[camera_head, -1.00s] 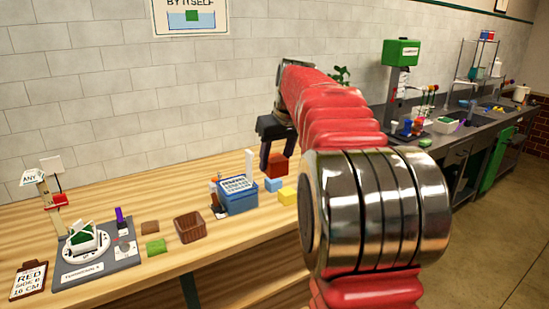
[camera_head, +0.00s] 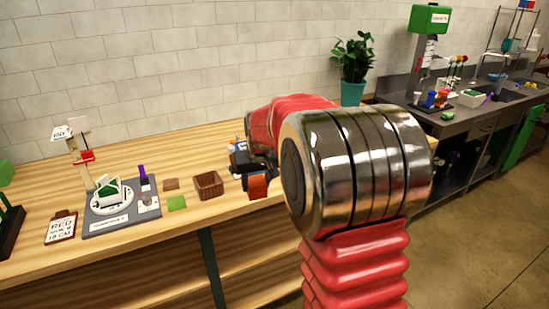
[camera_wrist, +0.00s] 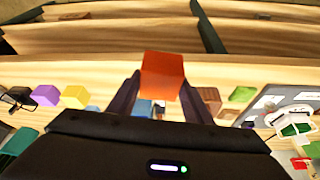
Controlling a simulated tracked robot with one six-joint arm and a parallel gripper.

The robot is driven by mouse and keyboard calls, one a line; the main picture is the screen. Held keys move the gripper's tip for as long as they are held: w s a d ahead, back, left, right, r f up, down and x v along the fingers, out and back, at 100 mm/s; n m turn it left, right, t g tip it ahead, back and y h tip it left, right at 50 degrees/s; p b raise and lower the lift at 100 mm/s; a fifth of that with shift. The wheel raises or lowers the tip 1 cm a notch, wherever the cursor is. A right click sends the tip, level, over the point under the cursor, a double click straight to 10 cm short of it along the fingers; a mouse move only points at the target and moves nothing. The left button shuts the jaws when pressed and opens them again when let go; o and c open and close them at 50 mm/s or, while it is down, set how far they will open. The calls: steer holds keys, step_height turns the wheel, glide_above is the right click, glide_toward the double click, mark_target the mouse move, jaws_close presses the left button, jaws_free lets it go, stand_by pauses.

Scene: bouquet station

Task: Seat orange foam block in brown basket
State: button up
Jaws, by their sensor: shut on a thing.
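The orange foam block (camera_head: 258,187) is held in my gripper (camera_head: 256,177) near the table's front edge. In the wrist view the block (camera_wrist: 162,76) sits between the two dark fingertips, its orange face toward the camera. The brown basket (camera_head: 208,184) stands on the wooden table just left of the block in the head view. The basket also shows in the wrist view (camera_wrist: 209,97), right of the block and partly covered by a finger. The block is apart from the basket. The basket's inside looks empty in the head view.
A green block (camera_head: 177,203) and a small brown block (camera_head: 171,184) lie left of the basket. Further left are a grey turntable station (camera_head: 121,224) and a clipboard (camera_head: 60,228). Purple (camera_wrist: 45,95), yellow (camera_wrist: 76,96) and blue (camera_wrist: 142,108) blocks show in the wrist view.

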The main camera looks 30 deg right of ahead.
steer(key=s+a+f+n, duration=0.1)
steer(key=s+a+f, duration=0.1)
steer(key=a+f, duration=0.3)
steer(key=s+a+f+n+y, duration=0.1)
steer(key=s+a+f, duration=0.1)
steer(key=a+f, duration=0.4)
steer(key=a, duration=0.5)
steer(key=shift+s+a, duration=0.15)
steer(key=shift+s, duration=0.1)
steer(key=shift+d, duration=0.75)
